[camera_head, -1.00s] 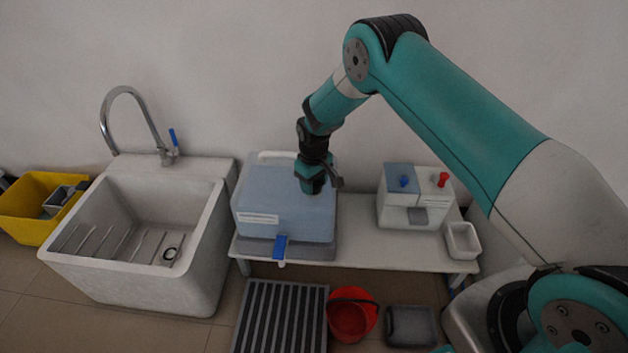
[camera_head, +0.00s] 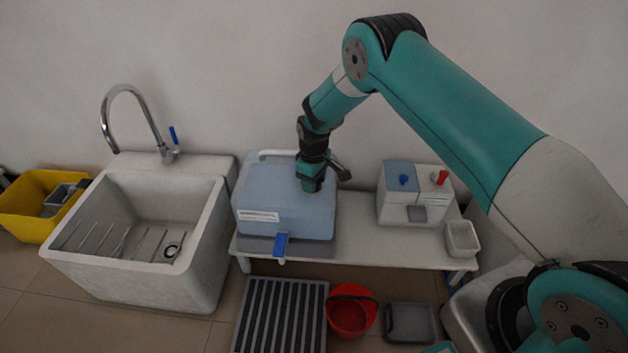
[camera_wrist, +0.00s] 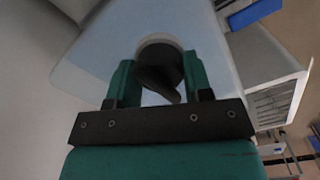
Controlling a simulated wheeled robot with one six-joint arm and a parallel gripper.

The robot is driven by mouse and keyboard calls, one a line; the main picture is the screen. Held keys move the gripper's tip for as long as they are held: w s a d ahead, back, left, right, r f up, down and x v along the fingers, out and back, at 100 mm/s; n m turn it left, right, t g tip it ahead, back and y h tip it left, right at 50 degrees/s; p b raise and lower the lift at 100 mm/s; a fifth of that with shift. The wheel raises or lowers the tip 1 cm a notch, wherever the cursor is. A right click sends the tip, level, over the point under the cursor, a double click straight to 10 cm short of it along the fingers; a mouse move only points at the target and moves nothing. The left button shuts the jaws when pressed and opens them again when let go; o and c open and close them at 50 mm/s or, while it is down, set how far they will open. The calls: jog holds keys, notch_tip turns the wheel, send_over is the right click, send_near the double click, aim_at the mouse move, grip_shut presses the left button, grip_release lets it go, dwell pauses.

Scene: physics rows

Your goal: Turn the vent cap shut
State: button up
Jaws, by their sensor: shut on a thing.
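The vent cap (camera_wrist: 158,68) is a dark round knob with a raised grip bar, on top of a pale blue box-shaped container (camera_head: 285,208). It shows in the wrist view between the two green fingers of my gripper (camera_wrist: 160,85), which is shut on it. In the head view my gripper (camera_head: 312,188) points down onto the container's lid near its right side, and it hides the cap there. The container has a white label and a blue tap (camera_head: 281,245) at its front, and stands on a white bench (camera_head: 370,250).
A white device (camera_head: 415,198) with blue and red knobs and a small white tray (camera_head: 462,239) stand to the right on the bench. A sink (camera_head: 140,235) is at left. A red bucket (camera_head: 352,312) and a grey grate (camera_head: 280,318) are on the floor.

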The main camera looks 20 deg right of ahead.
jog(key=o, duration=0.9)
jog(key=shift+o, duration=0.2)
notch_tip(320, 180, up, 17)
jog(key=p, duration=0.3)
jog(key=shift+r+p, duration=0.2)
jog(key=shift+p, duration=0.1)
